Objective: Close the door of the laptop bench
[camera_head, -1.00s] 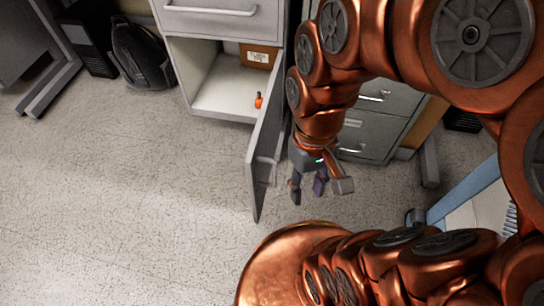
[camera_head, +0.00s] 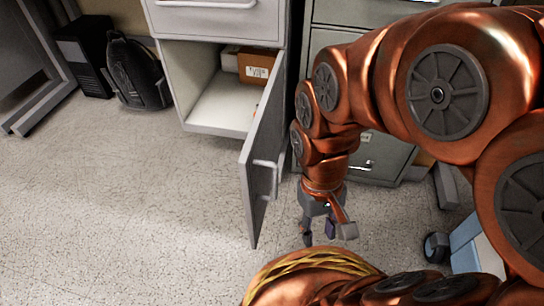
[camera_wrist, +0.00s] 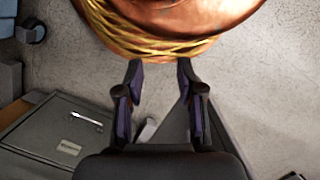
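The bench door (camera_head: 262,165) stands wide open in the head view, swung out toward me from the cabinet's right side. Its handle (camera_head: 270,176) is on the face turned to the right. The cabinet compartment (camera_head: 224,103) behind it is exposed. My gripper (camera_head: 320,236) hangs to the right of the door's free edge, apart from it and pointing down. In the wrist view my gripper's fingers (camera_wrist: 160,82) are spread with nothing between them. A grey panel, likely the door (camera_wrist: 172,130), shows partly behind the right finger.
A cardboard box (camera_head: 256,68) sits inside the compartment. A drawer (camera_head: 205,12) is above it. A filing cabinet (camera_head: 378,158) stands behind my arm. A black backpack (camera_head: 135,72) is at the back left. The floor left of the door is clear.

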